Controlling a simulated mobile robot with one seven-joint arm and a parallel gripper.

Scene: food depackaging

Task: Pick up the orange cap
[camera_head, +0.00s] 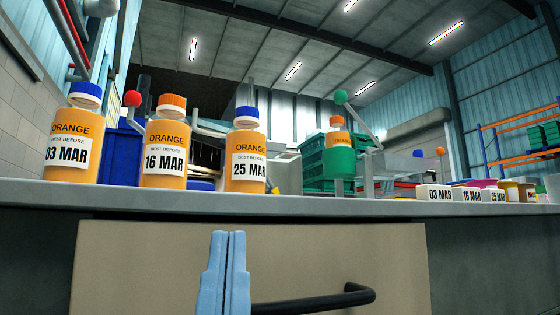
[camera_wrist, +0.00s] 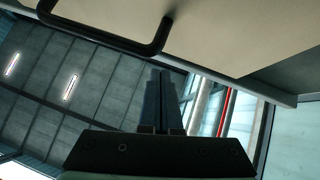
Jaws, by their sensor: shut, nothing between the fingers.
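An orange cap (camera_head: 172,102) sits on the middle bottle (camera_head: 167,150), labelled 16 MAR, standing upright on the counter. Bottles with blue caps stand beside it: the 03 MAR bottle (camera_head: 70,145) at left and the 25 MAR bottle (camera_head: 247,160) at right. Another orange cap (camera_head: 336,121) tops a bottle further back, in a green holder (camera_head: 341,162). My gripper (camera_head: 229,236) is shut and empty, pointing up, in front of the drawer and below the counter edge. It also shows in the wrist view (camera_wrist: 160,74). No cap or bottle shows in the wrist view.
The counter edge (camera_head: 300,203) lies above my gripper. A black drawer handle (camera_head: 320,302) sticks out close to its right. Several labelled boxes (camera_head: 470,194) stand at the counter's right. A red-knobbed lever (camera_head: 132,99) rises between the left two bottles.

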